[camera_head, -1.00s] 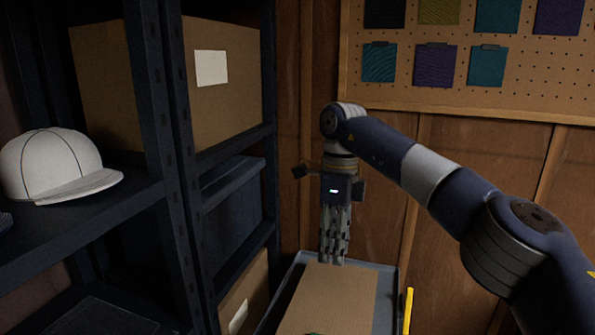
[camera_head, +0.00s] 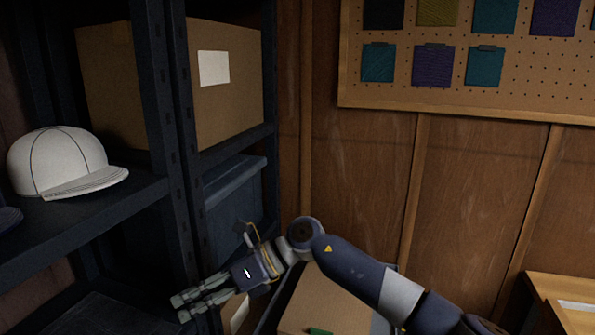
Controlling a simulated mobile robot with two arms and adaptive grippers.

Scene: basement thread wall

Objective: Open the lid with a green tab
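A brown cardboard lid or box top (camera_head: 328,299) lies in a dark tray at the bottom centre of the head view. A small green tab (camera_head: 320,331) shows on its near part, cut by the bottom edge of the picture. The lid looks shut. My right gripper (camera_head: 178,308) is left of the lid, in front of the shelf unit, with its fingers pointing left. Its fingers lie close together with nothing seen between them; how far they are apart is unclear. My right forearm covers the lid's right part. My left gripper is not in view.
A dark metal shelf unit (camera_head: 180,150) fills the left, with a white cap (camera_head: 62,163), a large cardboard box (camera_head: 225,85) and a blue bin (camera_head: 235,208). A pegboard (camera_head: 460,97) hangs on the wooden wall. A wooden table edge (camera_head: 560,290) shows at right.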

